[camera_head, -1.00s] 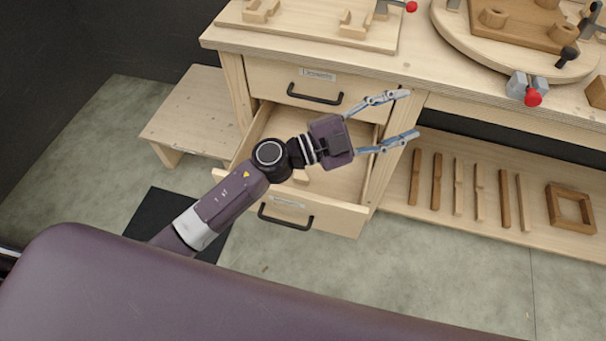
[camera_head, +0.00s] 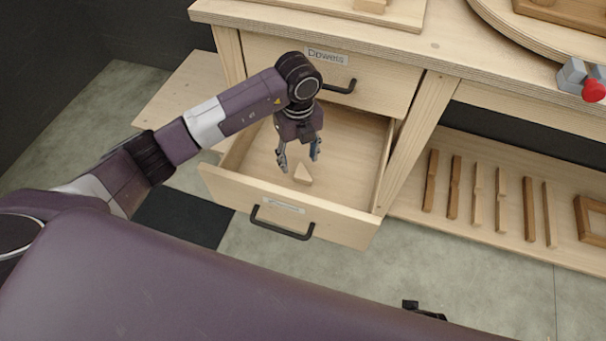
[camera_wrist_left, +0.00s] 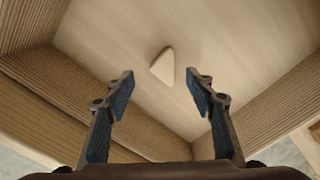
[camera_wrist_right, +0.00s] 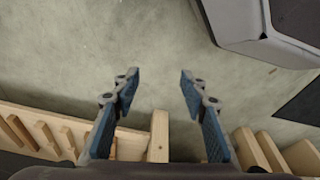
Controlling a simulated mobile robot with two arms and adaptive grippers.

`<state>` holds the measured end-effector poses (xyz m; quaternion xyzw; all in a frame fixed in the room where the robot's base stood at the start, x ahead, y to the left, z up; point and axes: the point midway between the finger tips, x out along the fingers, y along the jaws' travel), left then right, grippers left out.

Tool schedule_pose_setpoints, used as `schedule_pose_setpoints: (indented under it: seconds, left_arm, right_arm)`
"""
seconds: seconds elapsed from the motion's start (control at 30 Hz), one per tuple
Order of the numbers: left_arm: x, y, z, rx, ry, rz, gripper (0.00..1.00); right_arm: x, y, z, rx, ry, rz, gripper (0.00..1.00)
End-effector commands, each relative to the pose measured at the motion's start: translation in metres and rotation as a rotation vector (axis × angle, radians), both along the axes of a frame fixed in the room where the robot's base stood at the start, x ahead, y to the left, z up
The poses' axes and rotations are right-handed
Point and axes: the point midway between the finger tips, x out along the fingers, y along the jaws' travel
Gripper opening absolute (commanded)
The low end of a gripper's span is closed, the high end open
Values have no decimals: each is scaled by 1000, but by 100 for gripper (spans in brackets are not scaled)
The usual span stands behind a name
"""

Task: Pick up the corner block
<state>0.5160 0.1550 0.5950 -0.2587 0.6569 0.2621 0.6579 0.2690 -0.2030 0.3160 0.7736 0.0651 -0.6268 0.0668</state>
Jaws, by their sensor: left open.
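The corner block (camera_head: 303,174) is a small pale wooden triangular piece on the floor of the open lower drawer (camera_head: 345,150). In the left wrist view the block (camera_wrist_left: 163,66) shows beyond the fingertips, roughly between them. My left gripper (camera_head: 299,158) is open and points down into the drawer, just above and beside the block, with nothing between its fingers. It also shows in the left wrist view (camera_wrist_left: 160,80). My right gripper (camera_wrist_right: 157,76) is open and empty in the right wrist view, over the floor.
The drawer's front wall with a black handle (camera_head: 282,222) stands on the near side. The closed upper drawer (camera_head: 385,85) and the bench top (camera_head: 290,22) are above and behind. A lower shelf (camera_head: 480,215) with several wooden sticks is at the right. A low wooden stool (camera_head: 185,95) stands at left.

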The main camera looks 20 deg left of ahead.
Motion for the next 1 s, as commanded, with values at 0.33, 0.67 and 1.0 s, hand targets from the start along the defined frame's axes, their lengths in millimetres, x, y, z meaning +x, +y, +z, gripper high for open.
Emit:
schedule_pose_setpoints:
  seconds: [0.33, 0.67, 1.0]
  left_arm:
    - [-3, -4, -49, -3, 2, -2, 50]
    - [-2, -5, -58, -4, -1, -3, 50]
    - [-2, -5, -58, -4, -1, -3, 16]
  right_arm:
    - [12, 1, 23, 2, -17, -3, 40]
    - [14, 1, 30, 1, -18, -3, 40]
    - [14, 2, 30, 1, -18, -3, 40]
